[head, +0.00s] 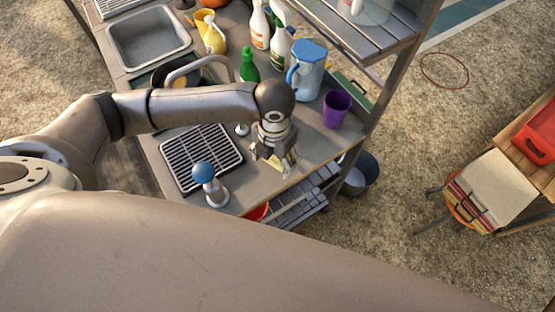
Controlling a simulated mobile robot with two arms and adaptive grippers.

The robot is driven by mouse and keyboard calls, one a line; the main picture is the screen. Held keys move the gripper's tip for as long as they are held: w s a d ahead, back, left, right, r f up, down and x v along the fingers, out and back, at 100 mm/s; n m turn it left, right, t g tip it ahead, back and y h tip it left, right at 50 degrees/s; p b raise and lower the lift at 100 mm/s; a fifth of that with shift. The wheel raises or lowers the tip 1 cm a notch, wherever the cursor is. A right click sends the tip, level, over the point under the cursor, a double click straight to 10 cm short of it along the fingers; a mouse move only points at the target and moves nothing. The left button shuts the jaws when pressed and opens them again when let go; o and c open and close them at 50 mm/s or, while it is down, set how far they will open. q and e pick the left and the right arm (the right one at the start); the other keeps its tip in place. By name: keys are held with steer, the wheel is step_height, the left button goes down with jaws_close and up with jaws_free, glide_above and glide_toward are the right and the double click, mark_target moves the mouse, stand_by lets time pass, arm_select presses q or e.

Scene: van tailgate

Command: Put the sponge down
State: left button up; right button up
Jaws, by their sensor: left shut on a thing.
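My left gripper (273,157) points down over the front right part of the grey counter (262,184). It is shut on a small pale yellow sponge (287,170), of which only a part shows below the fingers. The sponge is at or just above the counter top; I cannot tell whether it touches. My right gripper is not in view.
A purple cup (336,109), a blue-lidded jug (307,70) and several bottles stand behind. The counter's front edge is close.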

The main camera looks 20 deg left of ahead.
mark_target(276, 172)
arm_select(q)
step_height(276, 172, down, 2)
steer(key=shift+w+f, duration=0.1)
steer(key=shift+f, duration=0.15)
step_height(276, 172, down, 3)
steer(key=shift+p, duration=0.4)
steer(key=o, duration=0.5)
steer(key=shift+f, duration=0.15)
steer(key=shift+c, duration=0.2)
steer(key=o, duration=0.5)
steer(key=shift+c, duration=0.2)
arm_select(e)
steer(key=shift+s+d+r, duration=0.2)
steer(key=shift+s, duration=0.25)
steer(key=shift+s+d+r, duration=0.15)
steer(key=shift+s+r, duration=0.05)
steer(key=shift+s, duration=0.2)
